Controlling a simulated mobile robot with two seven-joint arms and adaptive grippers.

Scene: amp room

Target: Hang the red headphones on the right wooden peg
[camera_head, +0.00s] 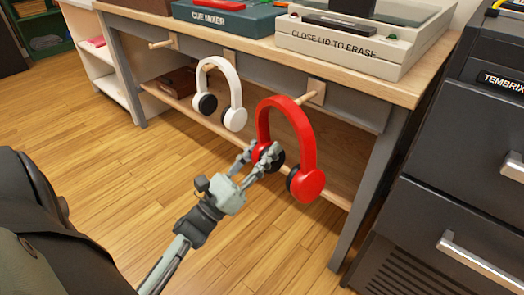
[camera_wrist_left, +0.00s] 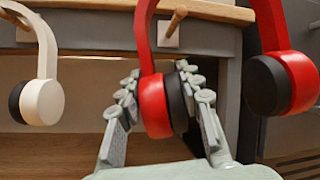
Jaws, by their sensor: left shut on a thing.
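The red headphones (camera_head: 307,140) are upright in front of the right wooden peg (camera_head: 312,93), with the band at the top and the ear cups below. My left gripper (camera_head: 260,154) is shut on their left ear cup, which also shows between the fingers in the left wrist view (camera_wrist_left: 153,108). The other red cup hangs free at the right (camera_wrist_left: 302,82). The peg's tip meets the band in the head view; I cannot tell whether the band rests on it. The peg (camera_wrist_left: 176,20) shows behind the band in the wrist view. My right gripper is not in view.
White headphones (camera_head: 235,90) hang from the table front, left of the red ones. The left peg (camera_head: 161,44) is empty. A table leg (camera_head: 370,200) and a dark drawer cabinet (camera_head: 470,170) stand right. A white box (camera_head: 350,47) sits above.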

